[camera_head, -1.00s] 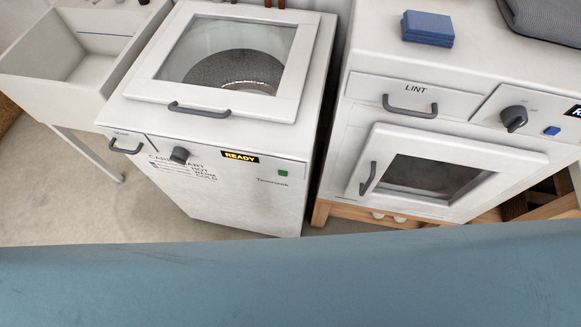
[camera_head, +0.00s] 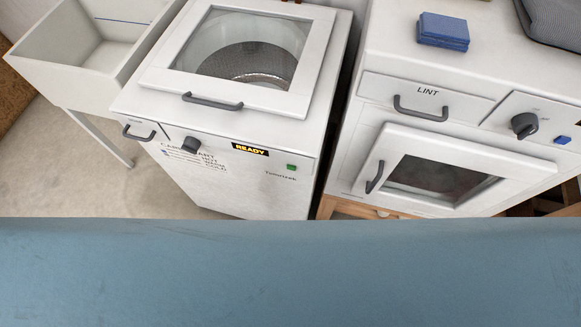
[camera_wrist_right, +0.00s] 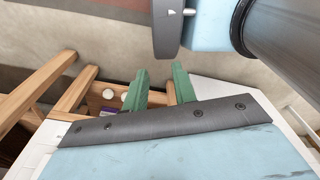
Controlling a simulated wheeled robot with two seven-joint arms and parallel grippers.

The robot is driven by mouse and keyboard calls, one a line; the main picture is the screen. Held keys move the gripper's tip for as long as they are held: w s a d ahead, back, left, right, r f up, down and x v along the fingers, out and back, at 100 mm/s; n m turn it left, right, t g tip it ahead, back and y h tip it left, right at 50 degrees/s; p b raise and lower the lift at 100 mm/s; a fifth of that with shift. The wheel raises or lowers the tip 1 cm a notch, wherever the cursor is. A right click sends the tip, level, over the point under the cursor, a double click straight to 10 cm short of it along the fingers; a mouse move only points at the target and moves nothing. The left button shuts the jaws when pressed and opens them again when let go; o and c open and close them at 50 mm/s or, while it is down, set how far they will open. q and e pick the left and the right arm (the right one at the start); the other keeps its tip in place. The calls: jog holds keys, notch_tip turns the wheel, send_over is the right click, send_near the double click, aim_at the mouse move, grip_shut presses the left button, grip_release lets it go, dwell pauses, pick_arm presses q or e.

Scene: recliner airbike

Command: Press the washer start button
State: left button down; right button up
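The white top-loading washer (camera_head: 240,185) stands left of centre in the head view, with its glass lid (camera_head: 243,48) closed. Its front panel has a dark knob (camera_head: 190,145), a display (camera_head: 250,150) reading "READY", and a small green button (camera_head: 291,167) at the right. Neither gripper shows in the head view. In the right wrist view my right gripper (camera_wrist_right: 160,88) has two green fingers standing apart with nothing visible between them. The washer button cannot be made out there. My left gripper is not in view.
A white dryer (camera_head: 465,130) with a "LINT" drawer stands to the right on a wooden stand, with blue cloths (camera_head: 443,30) on top. A white sink (camera_head: 75,60) is at the left. Wooden bars (camera_wrist_right: 55,85) appear left of the right gripper.

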jog(key=shift+s, duration=0.1)
grip_shut()
dwell(1.1)
